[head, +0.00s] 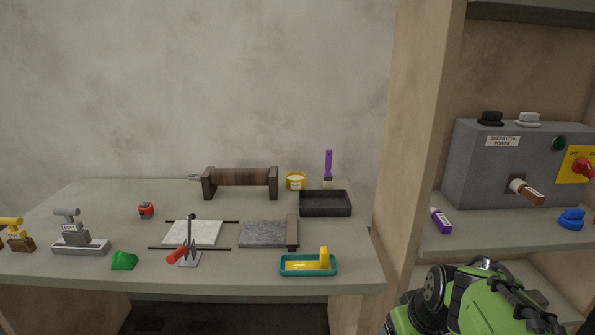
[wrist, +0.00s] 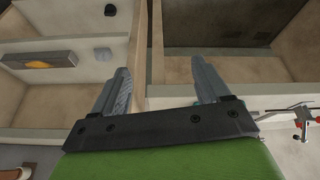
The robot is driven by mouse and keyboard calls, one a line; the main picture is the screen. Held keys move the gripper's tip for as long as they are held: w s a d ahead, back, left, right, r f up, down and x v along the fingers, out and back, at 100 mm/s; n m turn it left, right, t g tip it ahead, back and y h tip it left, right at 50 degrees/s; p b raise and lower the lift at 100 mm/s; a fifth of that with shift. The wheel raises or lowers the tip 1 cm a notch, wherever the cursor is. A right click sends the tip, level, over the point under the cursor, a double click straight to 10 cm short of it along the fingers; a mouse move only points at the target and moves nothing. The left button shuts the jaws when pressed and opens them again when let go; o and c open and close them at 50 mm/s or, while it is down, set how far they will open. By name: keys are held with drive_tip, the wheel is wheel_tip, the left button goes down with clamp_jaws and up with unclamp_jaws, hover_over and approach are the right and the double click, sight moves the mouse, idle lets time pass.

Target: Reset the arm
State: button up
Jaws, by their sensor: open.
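My gripper (wrist: 160,66) shows in the wrist view with its two grey fingers spread apart and nothing between them. Behind the fingers are pale shelf compartments and an upright divider. My green arm is at the lower right of the head view, in front of the shelving. My gripper cannot be made out in that view.
The workbench (head: 75,200) holds a roller stand (head: 240,178), a dark tray (head: 325,210), a teal tray (head: 290,273), a red-handled lever tool (head: 186,250) and a green block (head: 124,261). A grey switch box (head: 480,170) and a purple bottle (head: 441,220) stand on the right shelf.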

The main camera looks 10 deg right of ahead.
drive_tip(key=s+a+r+t, duration=0.1)
drive_tip(key=s+a+r, duration=0.2)
drive_tip(key=s+a, duration=0.35)
drive_tip(key=s+a+r, duration=0.3)
drive_tip(key=s+a, duration=0.3)
drive_tip(key=a, duration=0.2)
wheel_tip(320, 180, up, 15)
drive_tip(key=p, duration=1.4)
drive_tip(key=shift+d+f+y+p, duration=0.15)
drive_tip(key=shift+d+y+p, duration=0.1)
drive_tip(key=shift+y+p, duration=0.1)
drive_tip(key=shift+o, duration=1)
drive_tip(key=shift+w, duration=0.1)
drive_tip(key=shift+o, duration=0.7)
drive_tip(key=shift+f, duration=0.1)
